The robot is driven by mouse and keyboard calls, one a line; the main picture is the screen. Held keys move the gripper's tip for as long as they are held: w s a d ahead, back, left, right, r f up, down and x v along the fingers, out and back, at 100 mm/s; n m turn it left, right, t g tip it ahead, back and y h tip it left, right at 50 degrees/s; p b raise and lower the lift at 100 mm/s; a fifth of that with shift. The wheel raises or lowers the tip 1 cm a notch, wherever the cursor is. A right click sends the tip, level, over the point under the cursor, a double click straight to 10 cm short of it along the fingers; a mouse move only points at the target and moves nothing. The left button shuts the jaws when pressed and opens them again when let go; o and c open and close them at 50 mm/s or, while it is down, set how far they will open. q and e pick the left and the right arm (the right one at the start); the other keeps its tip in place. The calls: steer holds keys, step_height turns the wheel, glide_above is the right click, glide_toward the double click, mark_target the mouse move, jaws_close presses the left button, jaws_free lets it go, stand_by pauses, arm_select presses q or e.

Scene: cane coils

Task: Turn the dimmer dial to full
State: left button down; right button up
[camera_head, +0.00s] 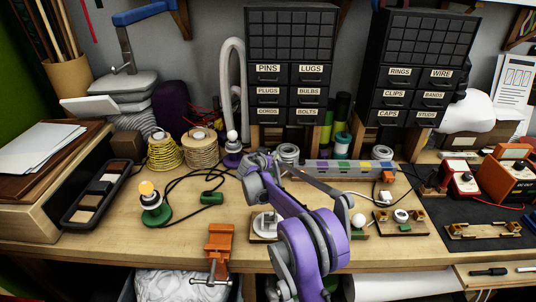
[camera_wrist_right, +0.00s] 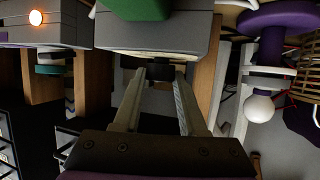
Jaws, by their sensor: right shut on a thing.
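In the wrist view my right gripper (camera_wrist_right: 158,78) is shut on a small dark dial (camera_wrist_right: 158,64) at the edge of a grey box (camera_wrist_right: 155,38). Most of the dial is hidden between the fingertips, so its setting cannot be read. A green part (camera_wrist_right: 137,8) lies against the box. In the head view my right arm reaches over the bench from below, and its wrist (camera_head: 265,168) is left of the long grey strip (camera_head: 373,172) with coloured patches. The fingertips and dial cannot be made out there. My left gripper is not in view.
A purple lamp holder with a white bulb (camera_head: 232,137) stands close left of my wrist; its bulb (camera_wrist_right: 259,107) shows at right in the wrist view. An orange light (camera_wrist_right: 36,17) glows there. Drawer cabinets (camera_head: 290,75) stand behind. An orange vise (camera_head: 220,240) sits at the front edge.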

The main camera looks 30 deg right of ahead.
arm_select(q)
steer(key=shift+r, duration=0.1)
arm_select(e)
jaws_close()
steer(key=shift+w+a+r+m+p, duration=0.1)
steer(key=shift+m+p, duration=0.2)
steer(key=shift+p, duration=0.05)
steer(key=m+g+h+p, duration=0.1)
steer(key=m+g, duration=0.1)
steer(key=w+m+g+h+p, duration=0.1)
steer(key=m+g+h+p, duration=0.1)
steer(key=g, duration=0.1)
steer(key=shift+a+r+p, duration=0.15)
steer(key=shift+p, duration=0.15)
steer(key=shift+m+g, duration=0.6)
steer(key=shift+m, duration=0.1)
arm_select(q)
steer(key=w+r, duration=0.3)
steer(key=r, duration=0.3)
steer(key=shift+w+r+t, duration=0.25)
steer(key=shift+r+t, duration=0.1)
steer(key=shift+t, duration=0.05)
arm_select(e)
steer(key=shift+s+f+m+g+h, duration=0.1)
steer(key=shift+f+m+g+h, duration=0.1)
steer(key=shift+m+g, duration=0.45)
steer(key=shift+f+m+g+h, duration=0.1)
steer(key=shift+m+g+h, duration=0.1)
steer(key=shift+m+g, duration=0.75)
steer(key=shift+g, duration=0.2)
